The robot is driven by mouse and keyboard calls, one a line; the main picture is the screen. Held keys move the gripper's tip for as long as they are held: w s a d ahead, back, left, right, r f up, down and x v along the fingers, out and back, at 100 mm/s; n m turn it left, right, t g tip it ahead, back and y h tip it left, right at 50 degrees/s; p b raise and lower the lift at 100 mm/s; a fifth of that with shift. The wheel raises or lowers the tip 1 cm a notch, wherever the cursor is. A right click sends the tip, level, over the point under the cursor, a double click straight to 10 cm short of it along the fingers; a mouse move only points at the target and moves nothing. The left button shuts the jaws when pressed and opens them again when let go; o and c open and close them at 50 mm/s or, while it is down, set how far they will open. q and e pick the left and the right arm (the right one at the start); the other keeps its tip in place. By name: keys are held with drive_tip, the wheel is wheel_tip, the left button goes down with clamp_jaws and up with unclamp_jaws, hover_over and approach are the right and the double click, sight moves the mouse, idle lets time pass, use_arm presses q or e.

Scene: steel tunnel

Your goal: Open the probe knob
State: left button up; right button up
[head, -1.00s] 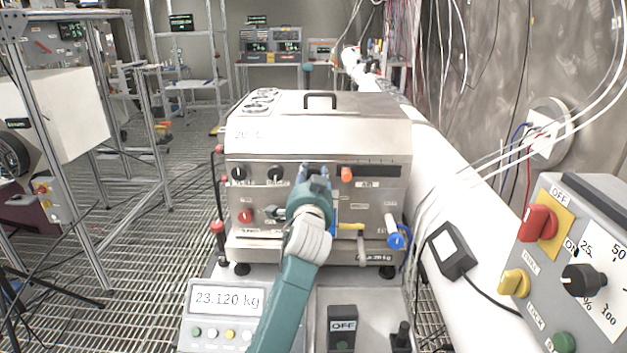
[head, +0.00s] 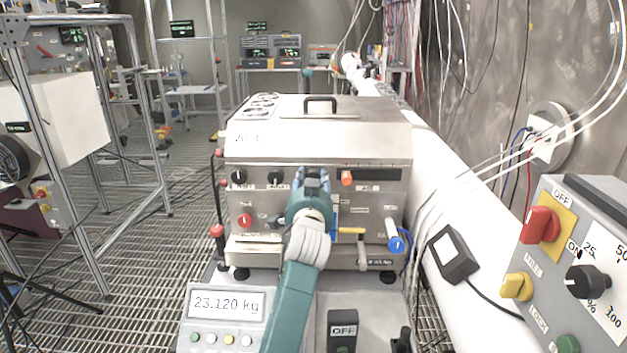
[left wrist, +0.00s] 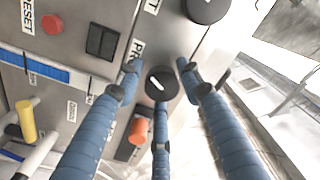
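The probe knob (left wrist: 160,83) is a round black knob with a white mark. It sits on the steel panel beside a partly hidden label starting "PR" in the left wrist view. In the head view my left gripper hides it. My left gripper (head: 313,176) is in front of the steel machine's front panel (head: 290,215). In the left wrist view its blue fingers (left wrist: 158,78) are spread around the knob, with small gaps showing between fingertips and knob. It looks open and holds nothing. My right gripper is not in view.
Two other black knobs (head: 257,177) are left of my gripper, and an orange knob (head: 347,177) is close to its right. A red knob (head: 245,220), a yellow handle (head: 351,231) and a blue valve (head: 396,243) are lower. A control box (head: 580,260) stands at right.

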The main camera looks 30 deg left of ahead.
use_arm(q)
drive_tip(key=shift+o, duration=0.9)
drive_tip(key=shift+s+a, duration=0.1)
drive_tip(key=shift+a, duration=0.05)
drive_tip(key=v, duration=1.2)
drive_tip(key=shift+s+f, duration=0.15)
